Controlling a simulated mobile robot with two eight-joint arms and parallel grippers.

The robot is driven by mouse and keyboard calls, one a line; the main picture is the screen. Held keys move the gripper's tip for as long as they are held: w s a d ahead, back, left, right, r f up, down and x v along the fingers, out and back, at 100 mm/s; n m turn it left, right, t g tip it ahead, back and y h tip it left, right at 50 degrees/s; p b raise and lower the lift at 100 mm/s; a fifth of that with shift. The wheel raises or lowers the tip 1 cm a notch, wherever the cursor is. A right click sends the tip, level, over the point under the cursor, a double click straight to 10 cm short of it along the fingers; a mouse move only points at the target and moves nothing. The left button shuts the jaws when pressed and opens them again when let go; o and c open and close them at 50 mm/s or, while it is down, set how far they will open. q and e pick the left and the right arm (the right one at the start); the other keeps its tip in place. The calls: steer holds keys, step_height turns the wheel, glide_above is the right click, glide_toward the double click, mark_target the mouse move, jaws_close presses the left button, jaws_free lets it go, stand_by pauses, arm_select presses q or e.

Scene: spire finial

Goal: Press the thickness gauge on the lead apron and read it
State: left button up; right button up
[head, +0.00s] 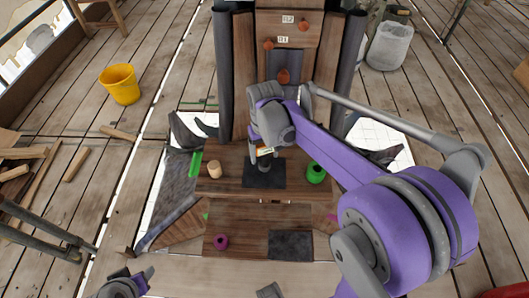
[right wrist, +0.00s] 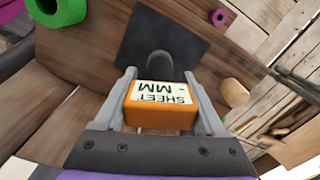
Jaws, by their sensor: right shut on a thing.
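My right gripper (right wrist: 160,76) is shut on the thickness gauge, an orange block (right wrist: 160,117) with a pale label. The label reads, upside down, "SHEET" and "MM" with a short dash; I see no number. A dark round probe (right wrist: 160,66) sticks out from the gauge over a dark grey sheet (right wrist: 190,45), which looks like the lead apron. In the head view the apron (head: 277,178) lies flat on the wooden ledge, below the gauge (head: 265,151). I cannot tell whether the probe touches it. My left gripper (head: 140,281) is at the bottom left, away from the ledge; its jaw opening is unclear.
A green ring (head: 316,173) and a wooden peg (head: 214,169) stand on the ledge either side of the apron. A magenta ring (head: 221,241) and another dark sheet (head: 290,245) lie on the lower board. A yellow bucket (head: 120,85) stands at left.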

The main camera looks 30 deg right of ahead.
mark_target(265, 160)
steer(key=shift+f, duration=0.2)
steer(key=shift+f+b, duration=1.05)
steer(key=shift+f, duration=0.3)
steer(key=shift+s+f, duration=0.1)
stand_by(0.8)
steer(key=shift+r+p, duration=1.65)
steer(key=shift+r, duration=0.95)
steer(key=shift+f, duration=0.1)
steer(key=shift+f+b, duration=1.6)
steer(key=shift+f, duration=0.65)
